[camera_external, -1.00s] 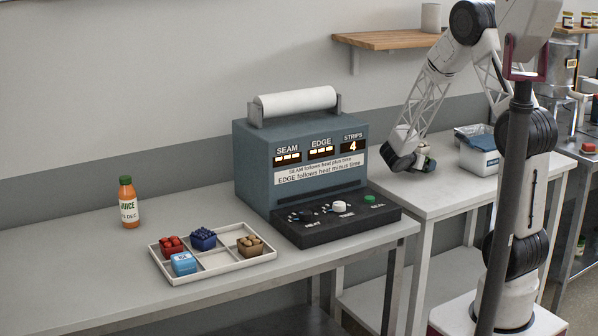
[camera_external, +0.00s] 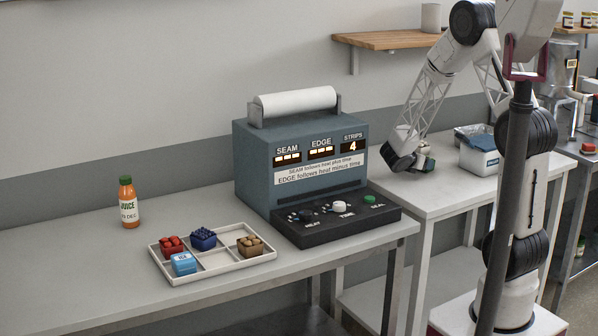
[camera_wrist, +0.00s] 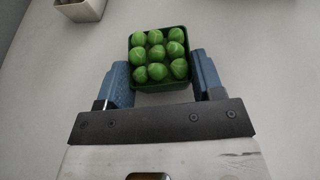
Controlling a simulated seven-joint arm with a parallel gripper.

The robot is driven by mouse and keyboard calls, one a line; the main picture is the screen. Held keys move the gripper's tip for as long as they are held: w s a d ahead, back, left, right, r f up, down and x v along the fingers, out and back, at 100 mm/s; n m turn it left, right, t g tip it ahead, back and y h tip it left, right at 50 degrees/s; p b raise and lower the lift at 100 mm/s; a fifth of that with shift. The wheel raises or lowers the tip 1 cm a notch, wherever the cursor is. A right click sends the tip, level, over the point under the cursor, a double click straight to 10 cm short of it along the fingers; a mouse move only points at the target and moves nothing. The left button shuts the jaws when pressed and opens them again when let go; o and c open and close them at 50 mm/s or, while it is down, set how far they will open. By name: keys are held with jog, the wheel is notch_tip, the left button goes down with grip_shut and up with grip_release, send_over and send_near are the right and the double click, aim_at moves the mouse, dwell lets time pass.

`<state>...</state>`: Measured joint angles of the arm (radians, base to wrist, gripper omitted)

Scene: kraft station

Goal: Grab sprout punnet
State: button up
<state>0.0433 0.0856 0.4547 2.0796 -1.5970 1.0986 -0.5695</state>
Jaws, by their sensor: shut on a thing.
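The sprout punnet (camera_wrist: 160,85), a dark green tray with rows of round green sprouts, sits between the two blue fingers of my gripper (camera_wrist: 163,80) in the wrist view. My gripper is shut on it, a finger at each side. In the external view my gripper (camera_external: 416,163) is low over the right-hand table, and the punnet is mostly hidden there. I cannot tell whether the punnet touches the table or is slightly raised.
In the wrist view a pale bin (camera_wrist: 80,8) stands at the top left. The external view shows a blue-and-white tub (camera_external: 480,158) right of my gripper. The sealing machine (camera_external: 300,165), a punnet tray (camera_external: 215,262) and a juice bottle (camera_external: 129,203) are on the left table.

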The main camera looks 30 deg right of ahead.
jog(key=shift+r, duration=0.15)
jog(key=shift+r, duration=0.8)
jog(key=shift+s+r, duration=0.2)
jog(key=shift+r, duration=0.65)
jog(key=s+a, duration=0.1)
jog(key=s, duration=0.4)
jog(key=s+a+r, duration=0.1)
jog(key=s+a, duration=0.1)
jog(key=s, duration=0.3)
jog(key=s+a, duration=0.1)
jog(key=s, duration=0.4)
jog(key=shift+a+r, duration=0.2)
